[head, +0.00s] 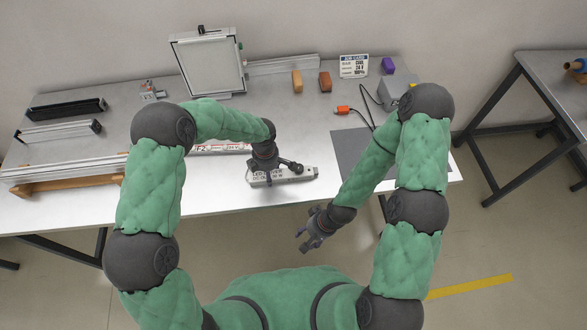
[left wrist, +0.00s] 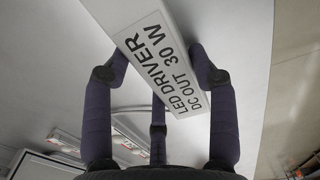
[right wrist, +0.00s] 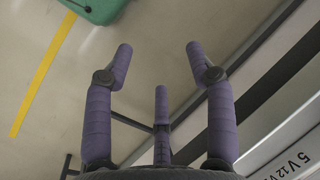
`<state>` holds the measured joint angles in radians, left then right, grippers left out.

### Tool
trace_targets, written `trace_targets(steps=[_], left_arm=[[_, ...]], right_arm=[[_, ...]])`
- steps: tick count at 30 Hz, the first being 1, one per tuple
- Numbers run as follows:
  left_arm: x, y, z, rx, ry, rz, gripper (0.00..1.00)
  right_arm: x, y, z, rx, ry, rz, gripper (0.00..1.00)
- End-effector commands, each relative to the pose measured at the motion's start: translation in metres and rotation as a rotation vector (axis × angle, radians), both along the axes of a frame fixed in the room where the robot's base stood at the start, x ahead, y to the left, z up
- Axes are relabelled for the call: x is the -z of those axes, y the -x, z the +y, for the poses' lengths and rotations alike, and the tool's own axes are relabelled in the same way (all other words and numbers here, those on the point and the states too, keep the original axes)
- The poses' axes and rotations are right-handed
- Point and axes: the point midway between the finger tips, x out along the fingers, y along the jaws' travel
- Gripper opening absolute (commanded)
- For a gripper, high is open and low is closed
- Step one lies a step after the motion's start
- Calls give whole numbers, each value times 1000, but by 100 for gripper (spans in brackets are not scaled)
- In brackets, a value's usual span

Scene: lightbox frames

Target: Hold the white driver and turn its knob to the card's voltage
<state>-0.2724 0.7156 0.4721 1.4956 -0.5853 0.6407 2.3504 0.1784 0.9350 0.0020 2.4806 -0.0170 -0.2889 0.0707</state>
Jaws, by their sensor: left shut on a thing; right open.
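The white driver (head: 298,174) lies near the front edge of the table, with my left gripper (head: 268,172) shut on it from above. In the left wrist view the driver (left wrist: 165,58) reads "LED DRIVER DC OUT 30 W" and sits between the fingers (left wrist: 168,78). My right gripper (head: 312,236) is open and empty, in front of the table edge and lower right of the driver. The right wrist view shows its spread fingers (right wrist: 160,65) over floor; printed marks "5 V 12 V" (right wrist: 296,160) show at lower right. The card (head: 354,66) stands at the back; its voltage line seems to read 24 V.
A grey mat (head: 350,150) lies at right. Rails (head: 60,174) and a white-red strip (head: 222,148) lie at left. A second table (head: 555,75) stands right.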

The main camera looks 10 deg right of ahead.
Motion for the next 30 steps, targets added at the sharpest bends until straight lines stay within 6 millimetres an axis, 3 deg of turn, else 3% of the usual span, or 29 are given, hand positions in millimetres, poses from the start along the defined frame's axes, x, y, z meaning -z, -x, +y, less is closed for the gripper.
trace_targets(steps=[5, 12, 27, 30], left_arm=[[0, 0, 0, 0, 0, 0, 16], [0, 0, 0, 0, 0, 0, 16], [0, 0, 0, 0, 0, 1, 16], [0, 0, 0, 0, 0, 1, 16]], right_arm=[[-28, -27, 8, 53, -6, 70, 56], [-84, -58, 13, 154, 54, 203, 56], [-190, -86, -1, 375, 276, 324, 56], [-202, -111, -1, 274, 292, 257, 56]])
